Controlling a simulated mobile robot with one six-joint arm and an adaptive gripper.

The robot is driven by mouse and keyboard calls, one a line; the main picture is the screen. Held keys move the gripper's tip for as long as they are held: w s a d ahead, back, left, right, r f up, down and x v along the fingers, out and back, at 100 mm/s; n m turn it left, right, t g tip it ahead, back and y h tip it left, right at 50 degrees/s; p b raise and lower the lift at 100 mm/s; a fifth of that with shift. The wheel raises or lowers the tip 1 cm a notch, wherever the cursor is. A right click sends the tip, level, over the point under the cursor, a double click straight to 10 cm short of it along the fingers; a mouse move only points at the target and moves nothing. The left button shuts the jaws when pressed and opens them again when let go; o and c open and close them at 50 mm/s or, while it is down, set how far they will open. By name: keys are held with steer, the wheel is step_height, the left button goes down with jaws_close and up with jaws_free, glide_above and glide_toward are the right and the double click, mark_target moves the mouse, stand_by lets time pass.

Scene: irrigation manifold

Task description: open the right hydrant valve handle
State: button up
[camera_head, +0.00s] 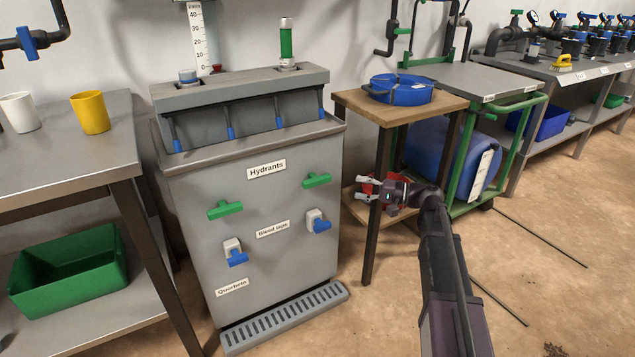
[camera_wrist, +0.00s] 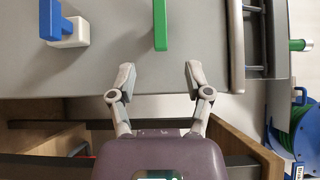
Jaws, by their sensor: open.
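The right hydrant valve handle (camera_head: 316,180) is a green bar on the upper right of the grey cabinet's front, below the "Hydrants" label (camera_head: 267,168). It also shows as a green bar (camera_wrist: 160,25) at the top of the wrist view, straight ahead of the gap between my fingers. My gripper (camera_head: 362,188) is open and empty, to the right of the handle and apart from it. In the wrist view my two fingertips (camera_wrist: 158,76) are spread wide. The left hydrant handle (camera_head: 225,210) is a similar green bar.
Blue bleed taps (camera_head: 318,222) (camera_head: 235,254) sit below the handles; the right one (camera_wrist: 68,28) shows beside the green bar in the wrist view. A wooden table (camera_head: 440,103) with a blue hose reel (camera_head: 402,90) stands close to my gripper. Floor in front is open.

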mark_target(322, 182)
steer(key=a, duration=0.4)
steer(key=w+a, duration=0.1)
steer(key=a, duration=0.3)
steer(key=w+a, duration=0.1)
steer(key=a, duration=0.3)
steer(key=shift+w+a, duration=0.2)
steer(key=shift+a, duration=0.2)
jaws_close()
